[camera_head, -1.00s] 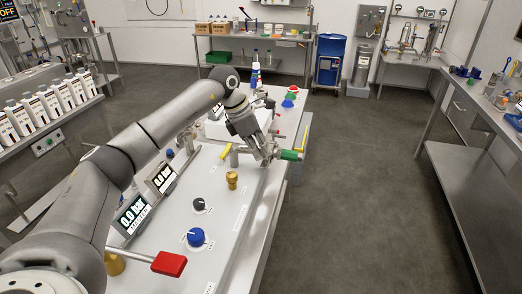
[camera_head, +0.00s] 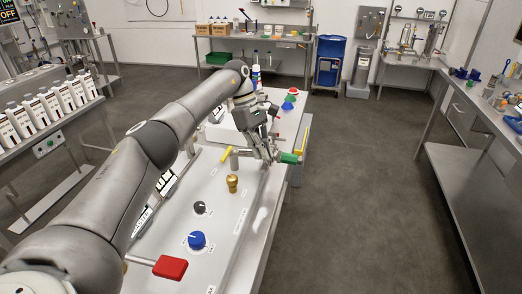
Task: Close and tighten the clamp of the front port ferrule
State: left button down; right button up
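My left arm reaches in from the left across the panel. Its gripper (camera_head: 268,157) is at the steel pipe fitting (camera_head: 243,157) at the panel's far right, next to a green handle (camera_head: 289,158). The fingers overlap the end of this fitting. The clamp and the ferrule are too small and too covered by the fingers to tell apart, and I cannot see whether the fingers touch them or how far apart they are. My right gripper is not in view.
The panel (camera_head: 222,215) carries a blue knob (camera_head: 197,240), a black knob (camera_head: 199,208), a brass fitting (camera_head: 232,183), a red handle (camera_head: 170,267) and a yellow handle (camera_head: 226,155). White bottles (camera_head: 50,106) stand at left. The floor (camera_head: 355,200) at right is clear.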

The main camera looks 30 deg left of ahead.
pick_arm(q)
jog(key=shift+w+m+g, duration=0.1)
jog(key=shift+m+g, duration=0.2)
jog(key=shift+m, duration=0.4)
jog(key=c, duration=1.7)
grip_release()
